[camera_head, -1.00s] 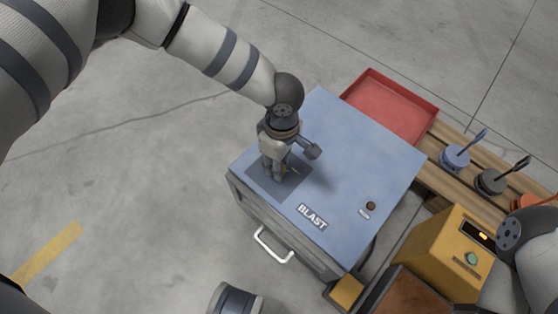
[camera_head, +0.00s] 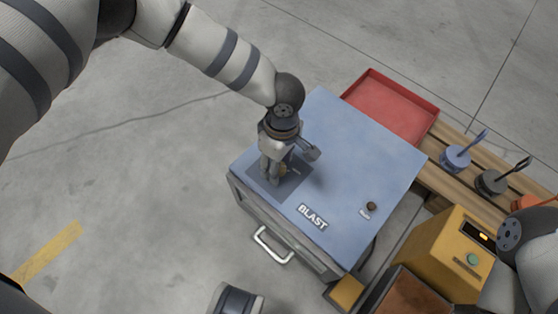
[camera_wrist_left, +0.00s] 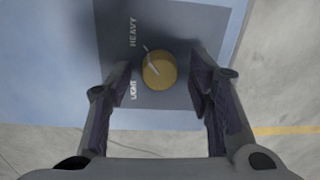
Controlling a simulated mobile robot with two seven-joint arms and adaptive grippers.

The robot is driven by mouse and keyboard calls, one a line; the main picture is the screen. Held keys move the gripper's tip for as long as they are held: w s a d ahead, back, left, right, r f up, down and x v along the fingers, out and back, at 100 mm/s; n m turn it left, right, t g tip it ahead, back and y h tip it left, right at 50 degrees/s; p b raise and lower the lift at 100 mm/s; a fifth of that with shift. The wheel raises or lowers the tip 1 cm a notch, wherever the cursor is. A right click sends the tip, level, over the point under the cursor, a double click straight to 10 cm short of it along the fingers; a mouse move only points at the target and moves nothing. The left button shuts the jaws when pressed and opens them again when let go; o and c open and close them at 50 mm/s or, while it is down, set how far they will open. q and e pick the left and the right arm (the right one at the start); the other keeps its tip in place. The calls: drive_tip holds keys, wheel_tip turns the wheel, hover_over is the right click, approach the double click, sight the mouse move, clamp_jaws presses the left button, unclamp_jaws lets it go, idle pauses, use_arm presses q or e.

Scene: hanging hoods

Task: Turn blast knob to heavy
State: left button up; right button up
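The yellow-brown blast knob (camera_wrist_left: 159,70) sits on a dark panel (camera_wrist_left: 196,25) marked LIGHT and HEAVY. Its pale pointer slants up and left in the left wrist view, towards the side with the words. In the head view the knob (camera_head: 283,170) is partly covered by my left gripper (camera_head: 276,173). My left gripper (camera_wrist_left: 160,85) is open, with one finger on each side of the knob and a visible gap on both sides. The panel is on top of the blue cabinet (camera_head: 340,150) labelled BLAST. My right gripper is not seen; part of my right arm shows at the right edge.
A red tray (camera_head: 392,105) lies beyond the cabinet. A yellow box (camera_head: 440,250) with a green button is near my right arm. A small dark knob (camera_head: 371,206) is on the cabinet top. Floor at left is clear.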

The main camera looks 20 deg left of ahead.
use_arm(q)
wheel_tip(320, 180, up, 12)
drive_tip(key=shift+w, duration=0.3)
idle(0.3)
